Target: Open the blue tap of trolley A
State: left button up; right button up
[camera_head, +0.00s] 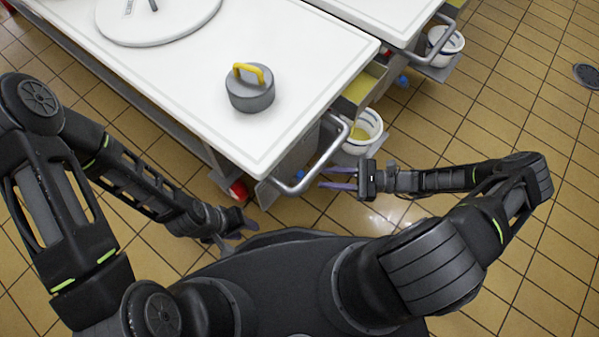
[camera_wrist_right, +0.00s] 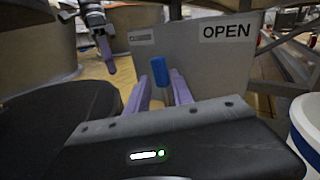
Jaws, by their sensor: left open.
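The blue tap handle (camera_wrist_right: 161,70) stands upright in the right wrist view, in front of a pale panel (camera_wrist_right: 215,55) with an OPEN label (camera_wrist_right: 228,31). It lines up between the two purple fingers of my right gripper (camera_wrist_right: 159,88); I cannot tell whether it is within their reach. In the head view my right gripper (camera_head: 321,178) is open beside the near trolley's end, fingers pointing left. A small blue part (camera_head: 299,175) shows there under the handrail. My left gripper (camera_head: 247,226) is open and empty, low near the trolley's front corner. No trolley letter is readable.
The trolley's white top (camera_head: 175,85) carries a grey weight with a yellow handle (camera_head: 250,88) and a round white lid (camera_head: 160,22). A metal handrail (camera_head: 318,165) and a white bucket (camera_head: 368,137) are close to my right gripper. Tiled floor (camera_head: 480,110) is open to the right.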

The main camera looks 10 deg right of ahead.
aim_at(301, 177)
jog(key=shift+b+x, duration=0.3)
jog(key=shift+x, duration=3.65)
jog(key=shift+s, duration=0.1)
grip_shut()
jog(key=shift+f, duration=0.1)
